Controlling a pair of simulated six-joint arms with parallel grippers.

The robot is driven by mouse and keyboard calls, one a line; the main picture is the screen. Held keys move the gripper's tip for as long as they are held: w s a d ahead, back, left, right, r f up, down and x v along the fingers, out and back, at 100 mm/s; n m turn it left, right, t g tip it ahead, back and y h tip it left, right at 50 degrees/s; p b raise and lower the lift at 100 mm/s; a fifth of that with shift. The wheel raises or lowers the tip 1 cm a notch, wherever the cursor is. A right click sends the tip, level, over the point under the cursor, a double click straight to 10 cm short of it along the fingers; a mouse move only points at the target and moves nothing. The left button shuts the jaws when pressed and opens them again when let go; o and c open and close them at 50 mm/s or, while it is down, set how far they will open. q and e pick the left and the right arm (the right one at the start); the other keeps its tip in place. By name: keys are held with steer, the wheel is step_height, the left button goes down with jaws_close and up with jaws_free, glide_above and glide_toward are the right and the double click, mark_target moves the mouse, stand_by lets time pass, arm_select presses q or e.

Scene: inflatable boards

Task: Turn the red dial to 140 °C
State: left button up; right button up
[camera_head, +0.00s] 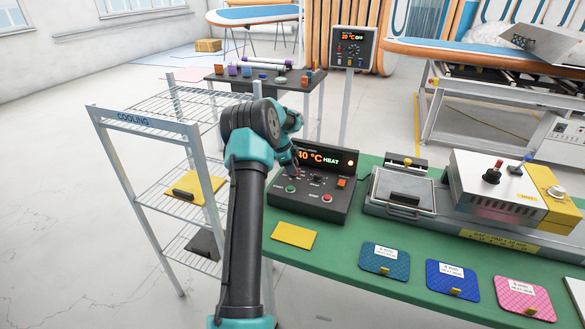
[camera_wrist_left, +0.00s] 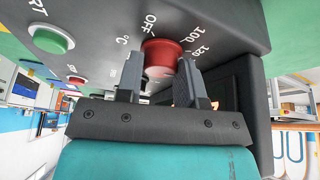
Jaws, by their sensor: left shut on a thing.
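The red dial (camera_wrist_left: 162,55) shows in the left wrist view on the face of a dark control box (camera_head: 335,212). Printed marks OFF, 100 and 120 lie around it; I cannot make out a pointer on it. My left gripper (camera_wrist_left: 160,72) has one finger on each side of the dial and is shut on it. In the head view, my left arm reaches the box and hides the dial. The box's display (camera_head: 328,160) shows an orange reading ending in 0 °C, with HEAT beside it; its first digit is partly covered. My right gripper is not in view.
A green button (camera_head: 291,188) and a red button (camera_head: 327,198) sit on the box near the gripper. A heat press (camera_head: 404,190) stands right of it. Colored pads, one of them blue (camera_head: 452,282), lie along the green table's (camera_head: 340,265) front. A wire cooling rack (camera_head: 150,128) stands left.

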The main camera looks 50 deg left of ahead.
arm_select(q)
steer(key=m+g, duration=0.1)
steer(key=m, duration=0.2)
steer(key=shift+m+h, duration=0.3)
stand_by(0.4)
steer(key=o, duration=0.9)
steer(key=shift+a, duration=0.1)
steer(key=v, duration=1.7)
steer(key=shift+w+a+r, duration=0.15)
steer(key=shift+w+a, duration=0.05)
steer(key=shift+w, duration=0.05)
